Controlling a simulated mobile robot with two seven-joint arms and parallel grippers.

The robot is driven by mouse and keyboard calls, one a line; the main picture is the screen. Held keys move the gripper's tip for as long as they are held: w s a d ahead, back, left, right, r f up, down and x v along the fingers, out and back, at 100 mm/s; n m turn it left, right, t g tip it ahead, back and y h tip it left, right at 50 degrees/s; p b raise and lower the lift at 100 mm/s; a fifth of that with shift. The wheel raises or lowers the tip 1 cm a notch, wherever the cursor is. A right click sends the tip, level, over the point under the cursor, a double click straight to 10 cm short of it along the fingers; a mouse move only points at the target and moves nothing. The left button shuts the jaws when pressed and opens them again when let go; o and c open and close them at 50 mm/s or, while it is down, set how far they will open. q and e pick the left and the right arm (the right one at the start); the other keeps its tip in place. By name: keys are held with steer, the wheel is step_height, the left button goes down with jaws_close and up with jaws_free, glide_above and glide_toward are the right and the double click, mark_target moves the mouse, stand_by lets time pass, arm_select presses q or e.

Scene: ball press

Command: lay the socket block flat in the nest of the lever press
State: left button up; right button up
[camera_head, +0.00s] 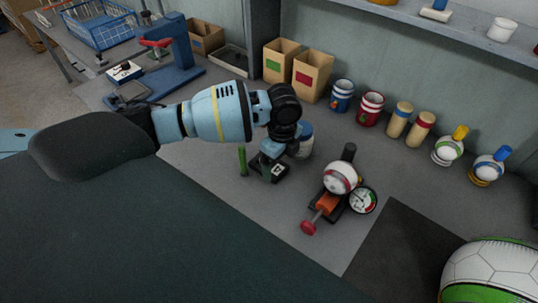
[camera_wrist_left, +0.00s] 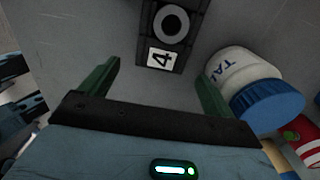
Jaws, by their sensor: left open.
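The socket block (camera_wrist_left: 172,22) is a dark block with a grey ring around a dark hole and a white label marked 4. It lies on the grey bench, just beyond the fingertips in the wrist view; in the head view it (camera_head: 277,170) shows partly under my left gripper (camera_head: 262,168). The left gripper is open and empty, its two green fingers (camera_wrist_left: 156,72) spread apart on the near side of the block. A blue press with a red lever (camera_head: 172,55) stands at the back left; I cannot make out its nest clearly. My right gripper is not in view.
A white jar with a blue lid (camera_wrist_left: 240,85) stands close by the right finger; it also shows in the head view (camera_head: 304,142). A ball device with a gauge (camera_head: 340,180) stands to the right. Boxes (camera_head: 312,75) and cans line the back. Bench left of the block is clear.

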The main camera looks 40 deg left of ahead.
mark_target(280, 171)
arm_select(q)
steer(key=shift+f, duration=1.6)
arm_select(e)
steer(key=shift+a+f, duration=0.1)
steer(key=shift+a, duration=0.05)
arm_select(q)
steer(key=shift+c, duration=1)
steer(key=c, duration=1)
steer(key=shift+r, duration=0.15)
